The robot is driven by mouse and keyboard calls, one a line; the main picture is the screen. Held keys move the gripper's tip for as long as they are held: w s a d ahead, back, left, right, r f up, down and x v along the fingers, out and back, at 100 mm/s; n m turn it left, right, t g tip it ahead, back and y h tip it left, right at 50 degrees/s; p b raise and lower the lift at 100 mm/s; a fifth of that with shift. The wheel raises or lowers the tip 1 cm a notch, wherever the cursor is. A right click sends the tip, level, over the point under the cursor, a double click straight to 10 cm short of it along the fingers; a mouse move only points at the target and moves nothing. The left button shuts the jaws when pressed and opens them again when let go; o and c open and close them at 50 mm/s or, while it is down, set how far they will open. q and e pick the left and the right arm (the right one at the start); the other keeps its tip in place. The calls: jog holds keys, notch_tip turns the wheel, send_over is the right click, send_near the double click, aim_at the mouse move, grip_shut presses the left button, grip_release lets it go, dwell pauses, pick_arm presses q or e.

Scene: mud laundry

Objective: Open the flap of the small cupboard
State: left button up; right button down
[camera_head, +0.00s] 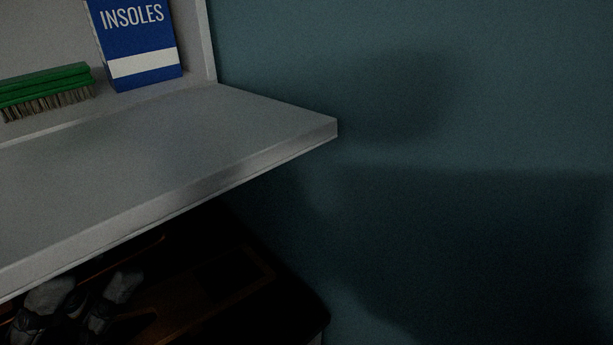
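The small cupboard (208,40) is at the upper left, and its flap (190,135) is folded down, lying about level like a shelf. The flap's front edge runs from the lower left to a corner at the middle of the view. My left gripper (84,296) is at the bottom left, below the flap and apart from it as far as I can see. Its two grey fingertips are spread with nothing visible between them. Shadow and the flap hide part of it. My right gripper is not in view.
Inside the cupboard stand a blue and white insoles box (139,40) and a green brush (45,88), bristles down. A dark brown wooden piece of furniture (245,280) is below the flap, in deep shadow. The teal wall (480,90) at right is bare.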

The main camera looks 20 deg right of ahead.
pick_arm(q)
jog(key=shift+o, duration=0.9)
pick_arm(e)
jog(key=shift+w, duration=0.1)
pick_arm(q)
jog(key=s+a+f, duration=0.1)
jog(key=a, duration=0.6)
jog(key=s+a+f, duration=0.1)
jog(key=a+f, duration=0.1)
jog(key=a, duration=0.6)
jog(key=shift+s+a+f, duration=0.25)
jog(key=shift+s, duration=0.1)
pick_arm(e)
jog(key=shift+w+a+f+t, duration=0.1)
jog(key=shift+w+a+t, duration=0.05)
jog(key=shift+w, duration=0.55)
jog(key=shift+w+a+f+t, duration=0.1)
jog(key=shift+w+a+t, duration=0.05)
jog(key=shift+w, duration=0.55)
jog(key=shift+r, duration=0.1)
